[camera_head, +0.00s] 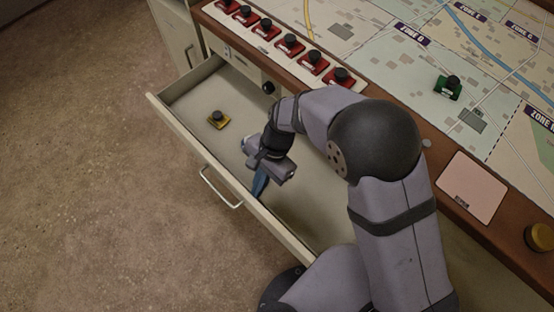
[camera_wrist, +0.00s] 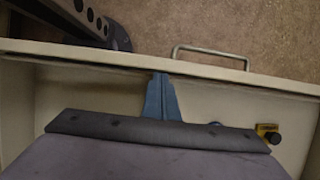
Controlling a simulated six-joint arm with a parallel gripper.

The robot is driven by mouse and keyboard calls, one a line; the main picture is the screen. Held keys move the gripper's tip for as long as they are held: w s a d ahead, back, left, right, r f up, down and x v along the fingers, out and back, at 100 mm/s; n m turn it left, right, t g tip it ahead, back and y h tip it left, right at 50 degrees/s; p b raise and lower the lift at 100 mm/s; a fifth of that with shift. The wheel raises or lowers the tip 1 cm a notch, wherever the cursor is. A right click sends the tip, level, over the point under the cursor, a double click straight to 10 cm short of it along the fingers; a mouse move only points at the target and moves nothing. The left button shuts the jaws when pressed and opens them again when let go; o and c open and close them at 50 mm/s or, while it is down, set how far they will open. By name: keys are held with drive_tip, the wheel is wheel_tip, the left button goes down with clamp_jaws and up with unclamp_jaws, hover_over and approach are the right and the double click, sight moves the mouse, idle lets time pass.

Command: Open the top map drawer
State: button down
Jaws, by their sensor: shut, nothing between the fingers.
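The top map drawer (camera_head: 198,159) stands pulled out from under the console, its inside in plain view. Its front panel and metal bar handle (camera_head: 220,188) face the floor side; the handle also shows in the wrist view (camera_wrist: 211,52). My gripper (camera_head: 259,186) is over the open drawer, inside of its front panel, with its blue fingers pointing down. In the wrist view the fingers (camera_wrist: 161,100) are together, with nothing held, and their tips appear close to the front panel (camera_wrist: 130,62). They are apart from the handle, which is on the outer side.
A yellow piece with a dark knob (camera_head: 218,120) lies in the drawer. A row of red knobbed pieces (camera_head: 290,44) lines the console edge. A green piece (camera_head: 448,87) stands on the map. A pink pad (camera_head: 472,187) and yellow button (camera_head: 540,237) are at right. Floor beyond the drawer is clear.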

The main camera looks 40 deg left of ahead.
drive_tip(key=s, duration=0.5)
drive_tip(key=shift+r+p, duration=0.1)
drive_tip(key=shift+p, duration=0.25)
drive_tip(key=p+v, duration=0.8)
drive_tip(key=v, duration=0.2)
drive_tip(key=shift+p, duration=0.3)
